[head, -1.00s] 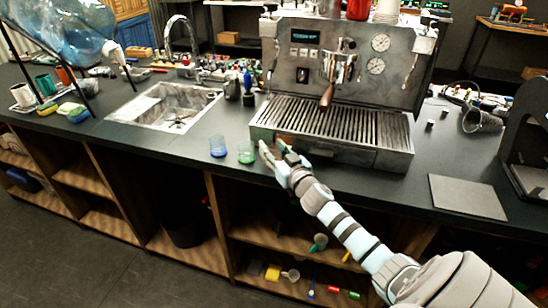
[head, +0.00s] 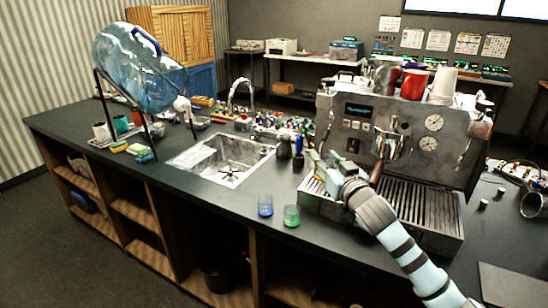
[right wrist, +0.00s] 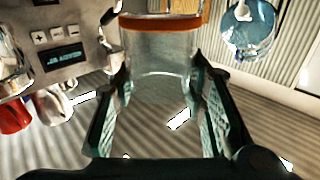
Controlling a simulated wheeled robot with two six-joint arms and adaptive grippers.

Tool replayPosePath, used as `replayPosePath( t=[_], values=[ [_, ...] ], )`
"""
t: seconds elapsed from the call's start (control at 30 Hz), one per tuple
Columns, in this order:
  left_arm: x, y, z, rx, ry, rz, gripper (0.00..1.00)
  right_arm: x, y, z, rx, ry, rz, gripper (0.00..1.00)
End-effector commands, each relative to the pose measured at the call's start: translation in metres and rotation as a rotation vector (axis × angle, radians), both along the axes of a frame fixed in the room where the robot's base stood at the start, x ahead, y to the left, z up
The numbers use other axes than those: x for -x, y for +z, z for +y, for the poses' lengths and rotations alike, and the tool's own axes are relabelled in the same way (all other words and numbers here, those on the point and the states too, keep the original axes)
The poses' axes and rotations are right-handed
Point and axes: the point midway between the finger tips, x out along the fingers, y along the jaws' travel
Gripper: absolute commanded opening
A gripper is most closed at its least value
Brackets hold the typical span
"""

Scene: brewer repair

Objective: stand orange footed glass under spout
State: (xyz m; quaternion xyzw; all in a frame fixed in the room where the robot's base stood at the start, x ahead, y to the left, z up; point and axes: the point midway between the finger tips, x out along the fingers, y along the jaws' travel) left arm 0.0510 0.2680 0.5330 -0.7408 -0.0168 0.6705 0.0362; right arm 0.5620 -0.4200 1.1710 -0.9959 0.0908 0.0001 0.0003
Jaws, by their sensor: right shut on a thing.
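My right gripper (head: 322,168) is shut on a clear glass with an orange band (right wrist: 162,72), which shows between the fingers in the right wrist view. In the head view I cannot make out the glass at the gripper. The gripper is above the left front part of the drip grate (head: 420,206) of the coffee machine (head: 452,150). The group head (head: 388,146), with a brown handle (head: 376,174), is up and to the right of it. The spout's outlet is hidden. My left gripper is out of view.
A blue glass (head: 265,206) and a green glass (head: 291,216) stand on the counter left of the machine. Dark bottles (head: 284,147) stand behind my gripper. The sink (head: 222,160) lies left. A water jug (head: 138,66) stands on a rack. A grey mat (head: 512,287) lies front right.

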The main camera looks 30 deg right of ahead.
Motion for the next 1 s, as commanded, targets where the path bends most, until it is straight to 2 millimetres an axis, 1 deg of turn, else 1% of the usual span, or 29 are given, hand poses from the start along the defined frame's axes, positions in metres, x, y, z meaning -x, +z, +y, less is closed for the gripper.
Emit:
replayPosePath(
  t=[0.03,0.17,0.27,0.37,0.4,0.47,0.5,0.57,0.6,0.67,0.7,0.77,0.8,0.9,1.0],
  values=[
    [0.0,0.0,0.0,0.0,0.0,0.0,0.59,0.0,0.003,0.0,0.001,0.0,-0.001,0.09],
    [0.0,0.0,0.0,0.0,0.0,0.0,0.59,0.0,0.005,0.002,0.001,0.008,-0.001,0.09],
    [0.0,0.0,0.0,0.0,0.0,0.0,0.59,0.0,0.015,0.013,0.003,0.046,-0.003,0.09],
    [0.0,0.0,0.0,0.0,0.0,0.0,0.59,0.003,0.033,0.035,0.003,0.111,-0.005,0.09],
    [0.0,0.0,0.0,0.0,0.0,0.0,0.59,0.007,0.04,0.048,0.002,0.147,-0.005,0.09],
    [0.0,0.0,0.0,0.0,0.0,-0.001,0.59,0.016,0.045,0.071,0.001,0.212,-0.003,0.09],
    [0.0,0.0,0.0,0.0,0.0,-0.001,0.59,0.023,0.045,0.088,0.002,0.258,-0.001,0.09],
    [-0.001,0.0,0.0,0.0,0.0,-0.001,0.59,0.038,0.04,0.113,0.002,0.327,0.001,0.09],
    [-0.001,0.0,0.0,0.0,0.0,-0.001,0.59,0.049,0.035,0.13,0.001,0.372,0.004,0.09],
    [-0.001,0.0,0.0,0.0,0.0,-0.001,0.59,0.068,0.027,0.153,0.001,0.439,0.005,0.09],
    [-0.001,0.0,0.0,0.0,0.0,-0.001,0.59,0.082,0.02,0.168,0.001,0.481,0.005,0.09],
    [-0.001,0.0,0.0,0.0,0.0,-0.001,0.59,0.104,0.009,0.189,-0.001,0.541,0.007,0.09],
    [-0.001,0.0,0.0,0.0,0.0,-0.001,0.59,0.119,0.001,0.201,-0.003,0.577,0.008,0.09],
    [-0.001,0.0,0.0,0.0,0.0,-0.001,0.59,0.156,-0.019,0.225,-0.004,0.647,0.007,0.09],
    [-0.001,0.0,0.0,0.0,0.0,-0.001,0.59,0.179,-0.043,0.236,-0.01,0.687,-0.002,0.09]
  ],
)
